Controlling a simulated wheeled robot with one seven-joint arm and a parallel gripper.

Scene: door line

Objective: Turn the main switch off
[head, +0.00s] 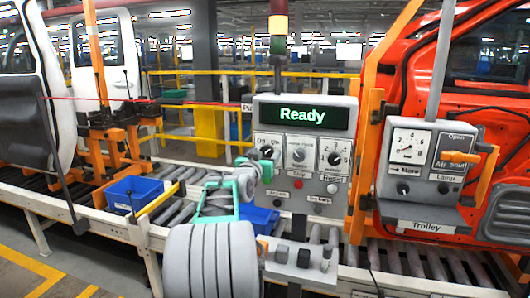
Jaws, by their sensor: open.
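The grey control panel (304,150) stands mid-view behind the conveyor, with its green "Ready" display (302,115) lit. Below the display are a left rotary knob (267,152), a middle knob (299,154) and a right knob (334,158) on white dials. Small buttons sit lower. Most labels are too small to read, so I cannot tell which control is the main switch. My arm, grey with green parts, reaches from the lower foreground to the panel's left side. My gripper (267,171) is open, in front of the panel just below the left knob. Its fingers are not clear; contact cannot be told.
A trolley box (420,165) with a gauge and orange lever hangs at right, beside an orange car body (485,120). A grey box with dark knobs (302,262) is low in front. Blue bins (133,193) sit on the roller conveyor. Floor at lower left is clear.

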